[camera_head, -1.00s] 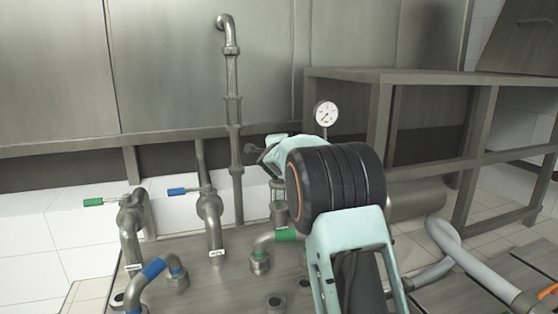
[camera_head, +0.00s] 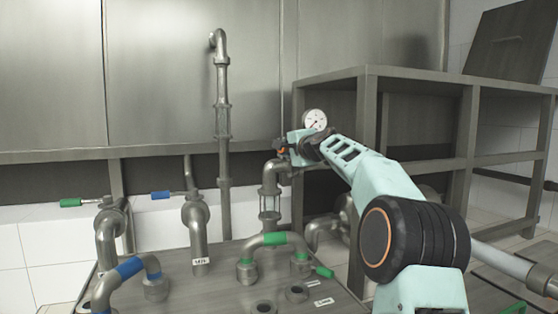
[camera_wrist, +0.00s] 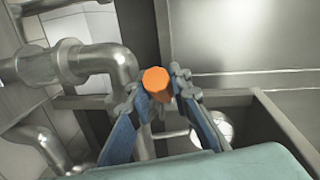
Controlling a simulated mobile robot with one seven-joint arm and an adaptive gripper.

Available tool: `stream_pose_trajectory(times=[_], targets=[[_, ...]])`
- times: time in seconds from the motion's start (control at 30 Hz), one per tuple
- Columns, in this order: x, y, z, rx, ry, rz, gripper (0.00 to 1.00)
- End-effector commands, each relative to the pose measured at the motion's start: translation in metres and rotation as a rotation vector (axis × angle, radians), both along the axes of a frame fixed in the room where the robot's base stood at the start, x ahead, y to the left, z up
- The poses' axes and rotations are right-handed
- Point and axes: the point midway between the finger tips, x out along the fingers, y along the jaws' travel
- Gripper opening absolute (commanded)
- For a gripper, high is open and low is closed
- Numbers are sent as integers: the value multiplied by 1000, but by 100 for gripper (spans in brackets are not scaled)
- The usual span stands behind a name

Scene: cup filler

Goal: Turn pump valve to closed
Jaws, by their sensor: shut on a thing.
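An orange valve handle (camera_wrist: 156,80) sits between the fingertips of my gripper (camera_wrist: 157,88) in the wrist view, seen end-on. My gripper is shut on it. In the head view my gripper (camera_head: 285,148) is at the top of a grey vertical pipe (camera_head: 270,185), just left of the gauge. Only a small bit of orange (camera_head: 281,151) shows there. The valve body is mostly hidden by my gripper, and I cannot tell the handle's exact angle.
A round white gauge (camera_head: 314,120) is close beside my gripper. Pipes with a green handle (camera_head: 70,202) and a blue handle (camera_head: 161,195) stand at left. A green-banded bent pipe (camera_head: 272,239) is below. A metal frame (camera_head: 420,72) stands at right, behind my arm.

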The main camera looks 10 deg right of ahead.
Motion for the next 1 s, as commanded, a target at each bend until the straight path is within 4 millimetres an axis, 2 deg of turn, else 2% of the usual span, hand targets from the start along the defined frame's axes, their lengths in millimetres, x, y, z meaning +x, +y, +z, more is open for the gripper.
stream_pose_trajectory(times=[0.03,0.5,1.0], targets=[[-1,-4,-6,0,3,21,0],[-10,-18,-2,1,5,199,0],[-11,-19,-2,-1,5,235,0]])
